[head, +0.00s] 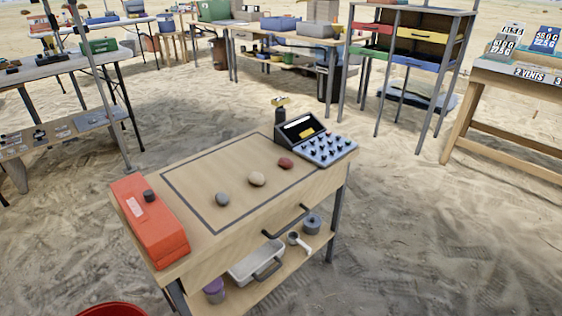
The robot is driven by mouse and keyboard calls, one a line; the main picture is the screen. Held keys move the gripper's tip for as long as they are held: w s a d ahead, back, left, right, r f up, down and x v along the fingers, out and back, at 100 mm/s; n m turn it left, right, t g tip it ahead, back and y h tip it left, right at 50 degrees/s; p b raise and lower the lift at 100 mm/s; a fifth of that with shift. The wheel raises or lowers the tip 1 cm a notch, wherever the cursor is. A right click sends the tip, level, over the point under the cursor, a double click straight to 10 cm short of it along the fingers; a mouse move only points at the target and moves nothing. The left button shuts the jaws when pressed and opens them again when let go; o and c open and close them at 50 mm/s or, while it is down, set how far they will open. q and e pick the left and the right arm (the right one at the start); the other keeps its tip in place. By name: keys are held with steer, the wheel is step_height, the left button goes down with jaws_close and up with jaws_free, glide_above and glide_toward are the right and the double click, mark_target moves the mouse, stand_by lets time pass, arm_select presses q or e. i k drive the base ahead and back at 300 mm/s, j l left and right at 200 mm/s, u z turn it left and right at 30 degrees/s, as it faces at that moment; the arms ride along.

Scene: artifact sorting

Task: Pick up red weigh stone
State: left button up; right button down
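The red weigh stone (285,163) is a small dark red lump on the wooden table top (190,180). It lies at the right end of a row of stones, near the keypad device. A beige stone (257,179) lies to its left, and a grey stone (222,199) lies farther left. All three lie inside the dark outline drawn on the table, apart from each other. Neither of my grippers shows in the head view.
A red-orange box (148,222) stands at the table's left end. A console with a keypad (325,148) fills the right end. A lower shelf holds a tray (256,262) and a pot (312,223). Sand surrounds the table; other tables and a drawer rack (413,52) stand behind.

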mark_target(286, 163)
steer(key=i+l, duration=0.2)
steer(key=l, duration=0.15)
steer(key=i+l, duration=0.2)
steer(key=l, duration=0.2)
steer(key=i+l, duration=0.2)
steer(key=l, duration=0.15)
